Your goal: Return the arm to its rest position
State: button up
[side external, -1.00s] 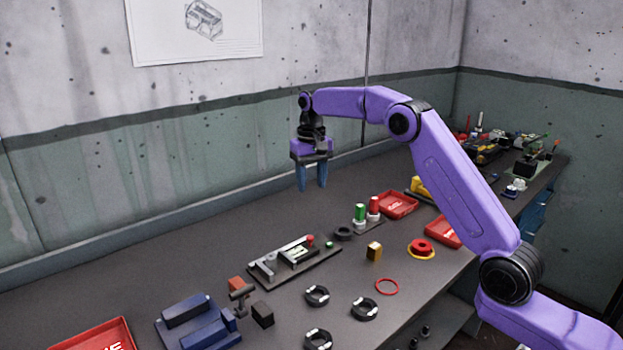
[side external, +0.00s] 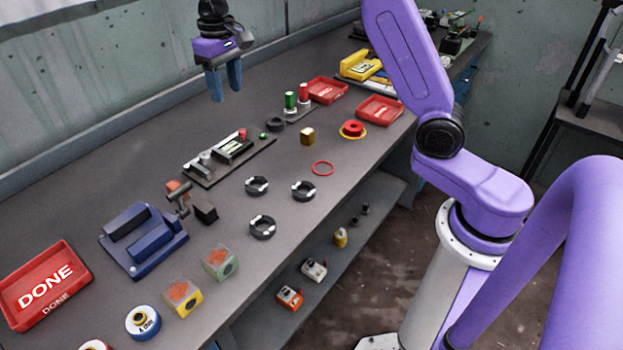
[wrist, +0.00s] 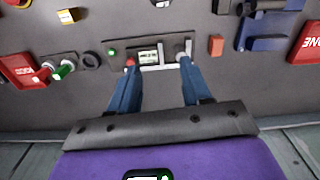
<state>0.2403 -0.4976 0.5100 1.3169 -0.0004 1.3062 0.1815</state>
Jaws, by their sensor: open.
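My gripper (side external: 224,92) hangs above the back part of the workbench, left of the picture's middle, with its two blue fingers pointing down. The fingers are apart and nothing is between them. In the wrist view, my gripper (wrist: 153,62) shows its blue fingers spread, with the bench behind them. A grey fixture plate (side external: 203,176) with a small screen lies on the bench below and in front of the fingers. It also shows past the fingertips in the wrist view (wrist: 150,68).
A red DONE tray (side external: 72,256) and a blue block fixture (side external: 165,255) are at the left. Several dark rings (side external: 262,228) lie toward the front edge. Red and green cylinders (side external: 290,101) stand behind, near red trays (side external: 327,90). The air around my gripper is clear.

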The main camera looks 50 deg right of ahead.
jog(key=s+a+n, duration=0.4)
jog(key=s, duration=0.8)
jog(key=s+d+f+n, duration=0.1)
jog(key=s+d+n, duration=0.1)
jog(key=s, duration=0.7)
jog(key=s+d+f+n, duration=0.2)
jog(key=s+n, duration=0.1)
jog(key=s, duration=0.5)
jog(key=s+d+f+n, duration=0.2)
jog(key=s, duration=0.7)
jog(key=shift+s+d+n, duration=0.25)
jog(key=shift+s+n, duration=0.1)
jog(key=shift+n, duration=0.05)
